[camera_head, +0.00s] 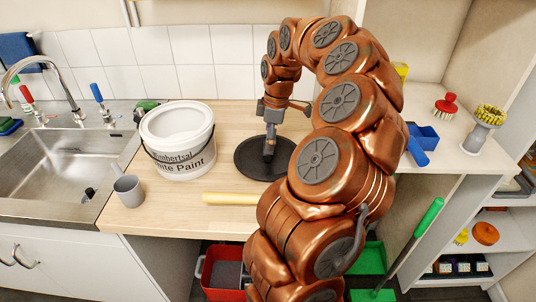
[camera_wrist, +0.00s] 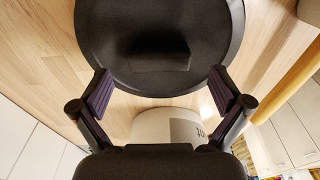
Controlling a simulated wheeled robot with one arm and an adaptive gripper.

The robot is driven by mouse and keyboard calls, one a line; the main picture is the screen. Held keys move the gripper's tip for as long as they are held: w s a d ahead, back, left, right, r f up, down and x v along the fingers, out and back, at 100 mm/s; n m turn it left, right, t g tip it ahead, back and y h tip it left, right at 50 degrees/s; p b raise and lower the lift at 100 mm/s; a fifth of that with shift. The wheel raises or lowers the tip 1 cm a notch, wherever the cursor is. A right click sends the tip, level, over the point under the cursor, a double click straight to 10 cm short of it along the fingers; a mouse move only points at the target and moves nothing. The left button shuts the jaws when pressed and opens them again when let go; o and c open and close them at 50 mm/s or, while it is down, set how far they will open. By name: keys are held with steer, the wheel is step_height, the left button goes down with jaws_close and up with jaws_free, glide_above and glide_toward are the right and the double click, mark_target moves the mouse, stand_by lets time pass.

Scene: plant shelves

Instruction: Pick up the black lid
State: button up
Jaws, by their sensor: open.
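The black lid (camera_head: 247,160) is a round dark disc lying flat on the wooden counter, right of the white paint bucket. In the wrist view the lid (camera_wrist: 115,50) fills the top middle, with a raised dark handle (camera_wrist: 161,56) at its centre. My gripper (camera_head: 269,150) points down over the lid in the head view. In the wrist view my gripper (camera_wrist: 164,95) has its two fingers spread apart, near the lid's lower rim, with nothing between the pads. Whether the fingertips touch the lid cannot be told.
The paint bucket (camera_head: 180,140) stands close left of the lid. A grey cup (camera_head: 129,190) is near the counter's left front, and a pale yellow roll (camera_head: 238,198) lies along the front edge. A sink (camera_head: 62,165) is at left. A blue container (camera_head: 422,137) is at right.

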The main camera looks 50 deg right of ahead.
steer(key=shift+w+a+f+p, duration=0.1)
steer(key=shift+f+p, duration=0.1)
steer(key=shift+f, duration=0.7)
steer(key=shift+w+a+f+p, duration=0.1)
steer(key=shift+f+p, duration=0.1)
steer(key=shift+f, duration=0.65)
steer(key=c, duration=1.2)
steer(key=shift+r, duration=0.15)
step_height(320, 180, up, 9)
steer(key=shift+r+b, duration=0.15)
steer(key=shift+b, duration=0.9)
steer(key=shift+r+p, duration=1.55)
steer(key=shift+r, duration=1.75)
